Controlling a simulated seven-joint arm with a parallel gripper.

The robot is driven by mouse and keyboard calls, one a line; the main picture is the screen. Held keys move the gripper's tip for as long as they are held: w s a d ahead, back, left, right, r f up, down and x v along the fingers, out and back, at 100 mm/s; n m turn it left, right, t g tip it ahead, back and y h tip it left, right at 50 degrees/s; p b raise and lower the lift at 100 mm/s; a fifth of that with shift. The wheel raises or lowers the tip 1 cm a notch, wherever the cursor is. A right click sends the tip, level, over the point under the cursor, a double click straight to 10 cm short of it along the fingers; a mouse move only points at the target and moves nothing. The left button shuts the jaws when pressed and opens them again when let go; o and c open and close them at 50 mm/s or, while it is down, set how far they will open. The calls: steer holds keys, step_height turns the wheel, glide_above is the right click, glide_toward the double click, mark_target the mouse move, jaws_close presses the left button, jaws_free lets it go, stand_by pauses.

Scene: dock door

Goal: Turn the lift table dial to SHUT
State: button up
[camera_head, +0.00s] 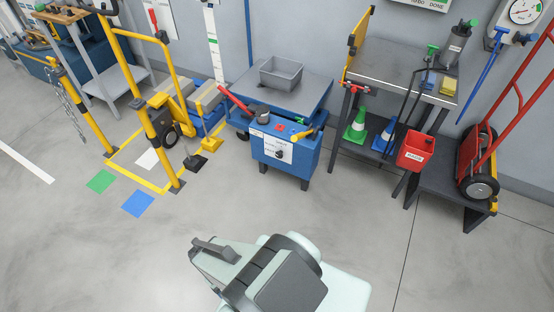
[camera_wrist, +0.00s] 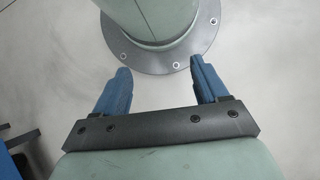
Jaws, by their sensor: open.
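The blue lift table (camera_head: 296,165) stands against the back wall in the head view. Its front carries a white label plate with a small dark dial (camera_head: 280,154). The lettering is too small to read, so I cannot tell where the dial points. My gripper (camera_wrist: 160,74) shows in the wrist view with its two blue fingers apart and nothing between them. It points down over pale floor, beside the round foot of my own base. In the head view my arm is at the bottom, well short of the lift table. The dial is not in the wrist view.
The lift table top holds a grey bin (camera_head: 282,73); a red lever (camera_head: 235,102) and yellow handle (camera_head: 305,133) are near the dial. A yellow frame (camera_head: 149,105) stands left. Floor between is clear.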

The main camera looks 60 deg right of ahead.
steer(key=w+d+f+m+t+h, duration=0.1)
steer(key=w+d+f+m+t, duration=0.3)
steer(key=w+d+f, duration=0.55)
steer(key=w+d+f+m+t+h, duration=0.1)
steer(key=w+d+f+m+t, duration=0.3)
steer(key=d, duration=1)
steer(key=w+d+f+m+t+h, duration=0.2)
steer(key=w+d+f+m+t, duration=0.1)
steer(key=w+d+f, duration=0.75)
steer(key=m+g+h, duration=0.4)
steer(key=m+h, duration=0.1)
steer(key=h, duration=1)
glide_toward(278, 156)
steer(key=d, duration=0.8)
steer(key=shift+d+f, duration=0.1)
steer(key=shift+d, duration=0.05)
steer(key=shift+c, duration=0.2)
